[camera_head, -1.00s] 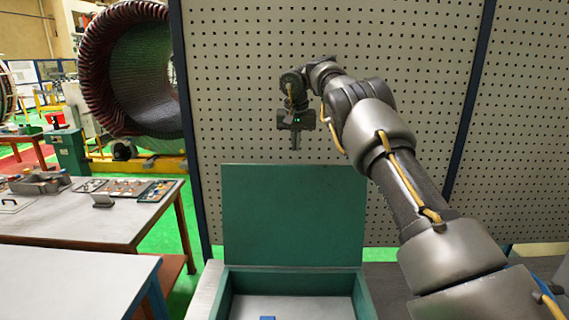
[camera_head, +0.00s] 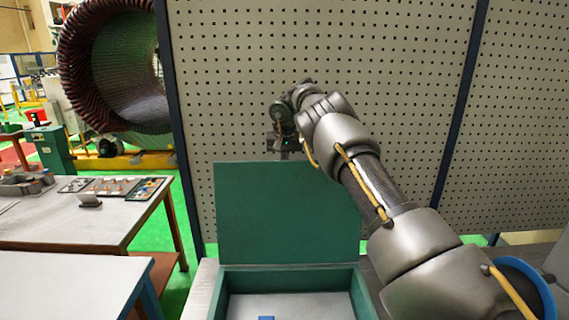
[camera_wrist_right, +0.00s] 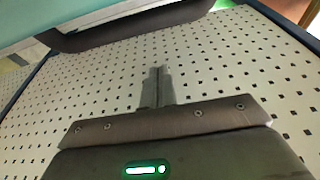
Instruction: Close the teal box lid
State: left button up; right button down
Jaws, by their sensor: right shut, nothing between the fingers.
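The teal box (camera_head: 218,292) stands at the bottom centre of the head view. Its lid (camera_head: 287,212) is open and upright at the back of the box. My right arm reaches in from the right, above and past the lid. My right gripper (camera_head: 284,152) points down behind the lid's top edge, and its fingertips are hidden there. In the right wrist view the gripper's fingers (camera_wrist_right: 157,85) are shut and empty. I cannot tell whether they touch the lid. My left gripper is not in view.
A perforated panel (camera_head: 400,60) stands behind the lid and the arm. A small blue item (camera_head: 266,318) lies inside the box. A table with trays (camera_head: 110,187) is at the left. In the right wrist view a pale teal surface (camera_wrist_right: 110,12) crosses the top left.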

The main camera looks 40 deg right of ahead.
aim_at(285, 164)
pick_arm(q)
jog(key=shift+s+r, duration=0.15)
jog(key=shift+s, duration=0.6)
pick_arm(e)
jog(key=s+a, duration=0.1)
jog(key=s+a+r, duration=0.1)
jog(key=s, duration=0.1)
jog(key=shift+s+a, duration=0.15)
jog(key=shift+a, duration=0.2)
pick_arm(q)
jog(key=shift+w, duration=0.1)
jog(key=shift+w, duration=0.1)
pick_arm(e)
jog(key=shift+a, duration=0.1)
